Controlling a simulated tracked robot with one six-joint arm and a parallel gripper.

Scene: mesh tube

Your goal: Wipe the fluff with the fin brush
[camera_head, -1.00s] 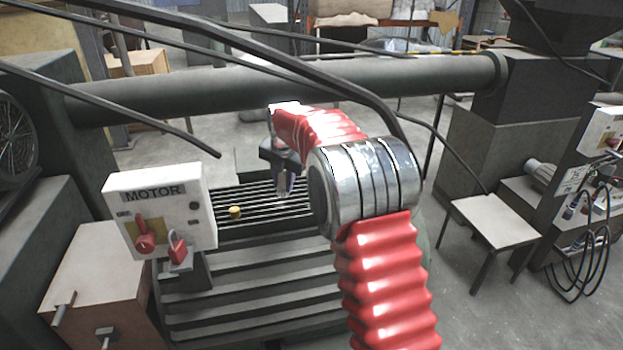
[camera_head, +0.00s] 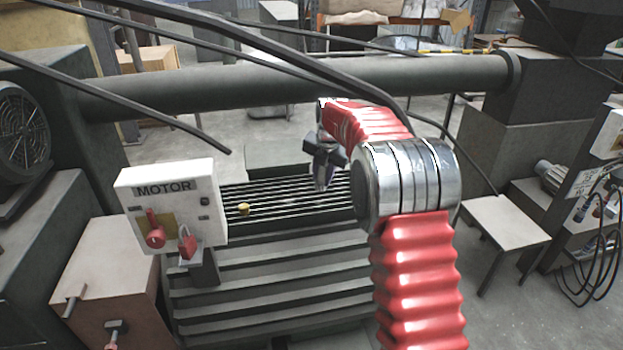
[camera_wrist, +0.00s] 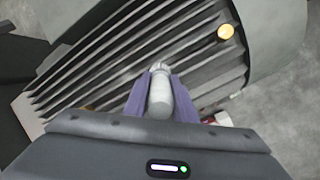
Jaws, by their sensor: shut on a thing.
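My gripper (camera_head: 322,182) is over the right part of a dark finned surface (camera_head: 275,208). In the wrist view my gripper (camera_wrist: 160,82) has its two purple-grey fingers closed on a pale, rounded handle, which I take to be the fin brush (camera_wrist: 159,100). The brush's far end points toward the fins (camera_wrist: 90,75); I cannot tell whether it touches them. The fluff is not clearly distinguishable; a faint pale smear lies among the fins, too blurred to identify.
A small yellow cap (camera_head: 244,209) sits on the left of the fins and shows in the wrist view (camera_wrist: 226,32). A white MOTOR box (camera_head: 172,205) with red switches stands left. A thick pipe (camera_head: 290,78) crosses behind, and black cables hang above.

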